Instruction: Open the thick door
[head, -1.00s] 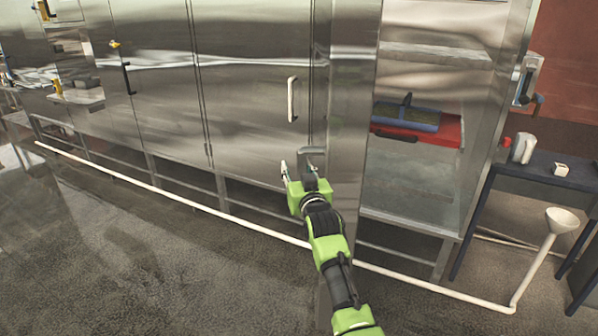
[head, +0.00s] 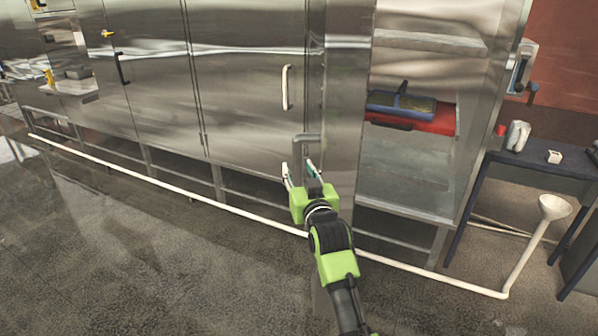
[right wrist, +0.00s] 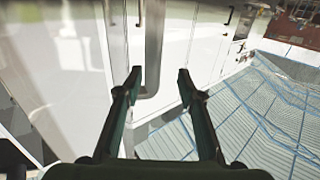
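The thick door (head: 349,110) shows as a broad shiny metal edge in the middle of the head view. A grey bar handle (head: 308,138) sits low on its left side. My right gripper (head: 298,168) is open and empty, just below this handle in the head view. In the right wrist view my two fingers (right wrist: 159,75) stand apart, and the grey handle (right wrist: 154,45) shows between and beyond them. I cannot tell whether either finger touches it. My left gripper is out of view.
A white-handled cabinet door (head: 250,100) is left of the thick door. To the right, an open compartment holds a red tray (head: 440,118) with a blue item. A white pipe (head: 250,213) runs low along the front, ending at a funnel (head: 555,207). The left floor is clear.

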